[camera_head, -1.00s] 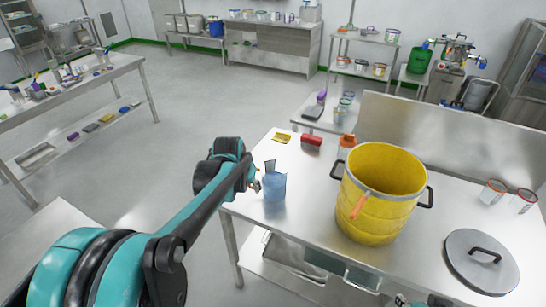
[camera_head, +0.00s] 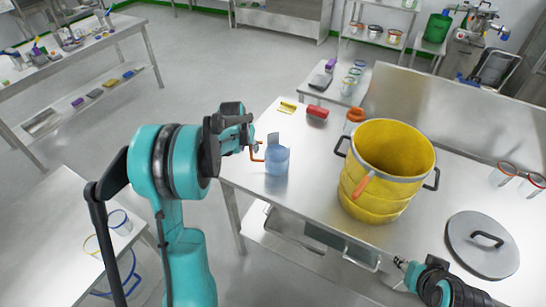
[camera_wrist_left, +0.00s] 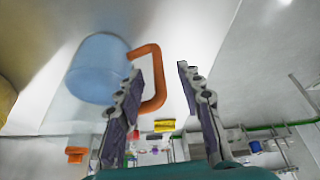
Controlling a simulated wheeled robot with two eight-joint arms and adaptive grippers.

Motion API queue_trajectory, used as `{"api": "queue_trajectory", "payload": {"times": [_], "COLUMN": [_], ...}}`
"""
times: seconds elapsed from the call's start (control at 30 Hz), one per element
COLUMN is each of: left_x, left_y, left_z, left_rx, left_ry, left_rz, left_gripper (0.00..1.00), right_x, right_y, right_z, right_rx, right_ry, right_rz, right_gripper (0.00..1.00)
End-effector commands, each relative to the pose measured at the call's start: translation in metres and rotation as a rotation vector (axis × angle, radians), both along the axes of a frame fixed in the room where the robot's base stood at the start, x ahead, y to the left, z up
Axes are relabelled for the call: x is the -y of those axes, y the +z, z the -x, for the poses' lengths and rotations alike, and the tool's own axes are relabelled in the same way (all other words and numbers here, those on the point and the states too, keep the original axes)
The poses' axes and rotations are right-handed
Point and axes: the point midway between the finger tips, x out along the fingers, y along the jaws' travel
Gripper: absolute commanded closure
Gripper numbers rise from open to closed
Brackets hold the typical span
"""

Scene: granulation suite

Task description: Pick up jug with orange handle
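The jug with the orange handle (camera_head: 278,160) is a pale blue, see-through vessel upright near the left end of the steel table. Its orange handle (camera_head: 257,153) points left, toward my left gripper (camera_head: 248,148). In the left wrist view, the jug (camera_wrist_left: 97,68) is at upper left and its handle (camera_wrist_left: 158,85) reaches between the two fingers of my left gripper (camera_wrist_left: 160,70). These fingers are open, with one overlapping the handle loop. Contact cannot be told. My right gripper (camera_head: 401,264) shows small at the table's front edge; its fingers are unclear.
A large yellow drum (camera_head: 385,165) stands right of the jug on the steel table (camera_head: 310,205). A round lid (camera_head: 480,247) lies at right. A red item (camera_head: 317,112), a yellow item (camera_head: 288,107) and an orange-topped jar (camera_head: 354,117) stand behind. Open floor lies left.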

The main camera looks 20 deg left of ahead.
Motion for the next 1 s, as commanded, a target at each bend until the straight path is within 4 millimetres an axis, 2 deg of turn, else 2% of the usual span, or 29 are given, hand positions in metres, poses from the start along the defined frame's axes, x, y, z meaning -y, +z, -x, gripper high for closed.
{"api": "queue_trajectory", "payload": {"times": [0.03,0.2,0.47,0.6,1.0], "left_x": [0.000,0.000,-0.001,-0.001,-0.001], "left_y": [-0.010,-0.033,-0.035,-0.035,-0.034], "left_z": [-0.004,-0.015,-0.017,-0.016,-0.016], "left_rx": [0.000,0.000,0.000,0.000,0.001], "left_ry": [-0.001,-0.001,0.000,0.000,0.000], "left_rz": [0.000,0.000,0.000,0.000,0.000], "left_gripper": [0.63,0.63,0.63,1.00,1.00], "right_x": [0.000,0.000,0.000,0.000,0.000], "right_y": [-0.005,-0.013,-0.013,-0.013,-0.013], "right_z": [0.000,0.000,0.000,0.000,0.000], "right_rx": [0.000,0.000,0.000,0.000,0.000], "right_ry": [0.000,0.000,0.000,0.000,0.000], "right_rz": [0.000,0.000,0.000,0.000,0.000], "right_gripper": [0.60,0.60,0.60,0.60,0.60]}}
